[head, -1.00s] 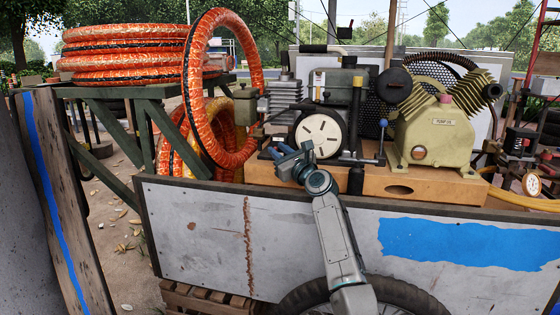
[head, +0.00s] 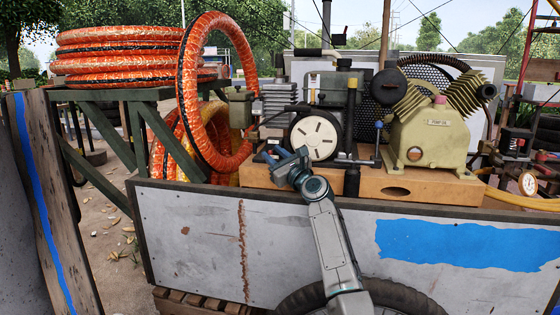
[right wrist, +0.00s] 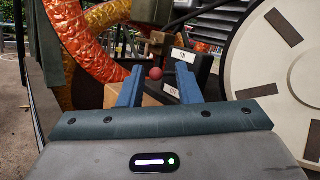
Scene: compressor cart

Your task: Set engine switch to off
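The engine (head: 338,88) stands on the cart with its round white recoil cover (head: 316,135) facing me. In the right wrist view, the engine switch (right wrist: 199,72) is a dark box with an ON label (right wrist: 184,56) above an OFF label (right wrist: 172,91). A red ball knob (right wrist: 155,73) shows left of the labels, at a height between them. My right gripper (right wrist: 158,75) is open, its fingertips apart with the knob showing between them; contact cannot be told. In the head view, my right gripper (head: 278,157) is left of the recoil cover and the switch is mostly hidden. My left gripper is out of view.
The yellow pump (head: 432,137) sits right of the engine on a wooden base (head: 425,187). The cart's grey side panel (head: 200,235) is below. Orange hoses (head: 215,90) stand and lie at the left, close to the gripper in the wrist view.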

